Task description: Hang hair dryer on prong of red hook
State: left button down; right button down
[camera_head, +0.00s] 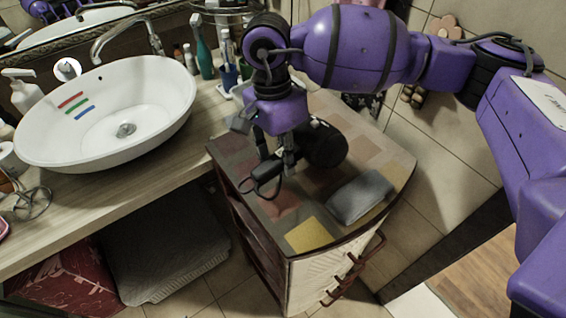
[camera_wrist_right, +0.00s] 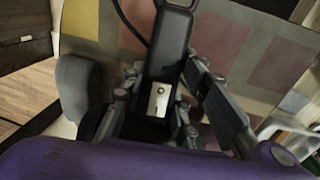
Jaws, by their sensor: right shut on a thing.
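The black hair dryer (camera_head: 326,148) is at the top of the patterned cabinet. My right gripper (camera_head: 277,163) points down over the cabinet and is shut on the dryer's handle. In the right wrist view the black handle (camera_wrist_right: 174,38), with a hanging loop at its end, runs between the fingers of my right gripper (camera_wrist_right: 163,78). I cannot tell whether the dryer touches the cabinet top. My arm covers part of the wall behind. I cannot make out a red hook with a prong. My left gripper is not in view.
The cabinet top (camera_head: 370,160) has a grey folded cloth or pouch (camera_head: 360,196) near its right edge. A white basin (camera_head: 108,112) stands on the wooden counter (camera_head: 175,158) at left. A green bottle (camera_head: 202,55) and a blue cup (camera_head: 229,76) stand behind.

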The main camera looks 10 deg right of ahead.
aim_at(283, 176)
jog(key=shift+w+d+f, duration=0.15)
jog(key=shift+w+f, duration=0.2)
jog(key=shift+f, duration=0.05)
notch_tip(283, 176, down, 3)
jog(key=shift+w+r, duration=0.1)
jog(key=shift+w, duration=0.05)
jog(key=shift+f, duration=0.25)
jog(key=c, duration=1.4)
grip_release()
jog(key=shift+o, duration=0.2)
